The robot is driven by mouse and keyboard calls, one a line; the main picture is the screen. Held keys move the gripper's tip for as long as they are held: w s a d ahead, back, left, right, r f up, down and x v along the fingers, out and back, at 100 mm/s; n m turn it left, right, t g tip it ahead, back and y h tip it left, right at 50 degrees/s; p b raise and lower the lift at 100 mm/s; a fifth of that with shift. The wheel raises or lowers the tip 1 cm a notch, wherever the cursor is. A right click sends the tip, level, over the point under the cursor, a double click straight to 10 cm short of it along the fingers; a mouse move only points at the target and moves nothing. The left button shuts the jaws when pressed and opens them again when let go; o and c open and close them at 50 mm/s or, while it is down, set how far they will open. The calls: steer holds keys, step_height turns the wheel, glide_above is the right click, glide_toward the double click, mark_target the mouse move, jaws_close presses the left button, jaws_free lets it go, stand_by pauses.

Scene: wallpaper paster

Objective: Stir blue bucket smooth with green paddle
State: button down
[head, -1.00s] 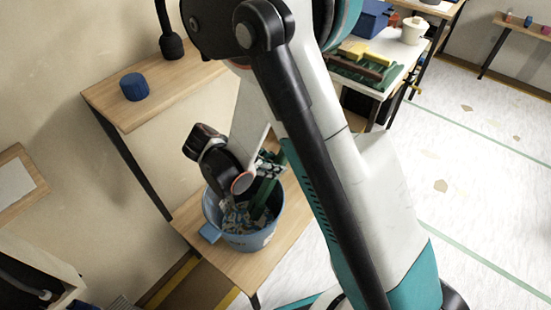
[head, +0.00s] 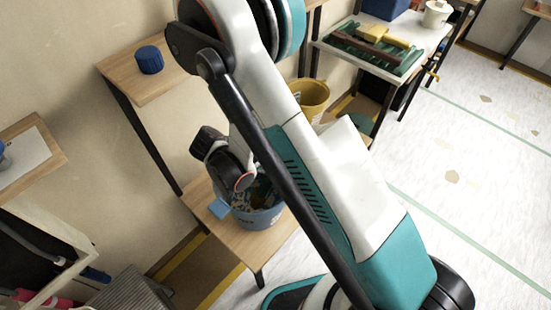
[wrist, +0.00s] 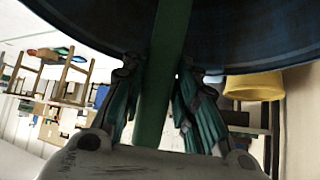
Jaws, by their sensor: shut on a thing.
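The blue bucket (head: 262,219) stands upright on a low wooden bench in the head view, partly behind my arm. Its contents look uneven and dark with pale bits, but little of them shows. In the wrist view the bucket's dark blue wall (wrist: 85,25) fills the top. My gripper (wrist: 158,76) is shut on the green paddle (wrist: 168,42), with a finger on each side of its shaft. In the head view my gripper is at the bucket's opening, mostly hidden by my wrist and arm. The paddle's far end is hidden.
A blue lidded tub (head: 149,61) sits on a higher wooden shelf (head: 125,80). A yellow bucket (head: 312,98) stands behind my arm. A white table with a green tray (head: 372,50) is at the back. Open floor (head: 470,150) lies to the right.

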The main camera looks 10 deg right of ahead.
steer(key=shift+a+f, duration=0.15)
steer(key=shift+f, duration=0.1)
stand_by(0.3)
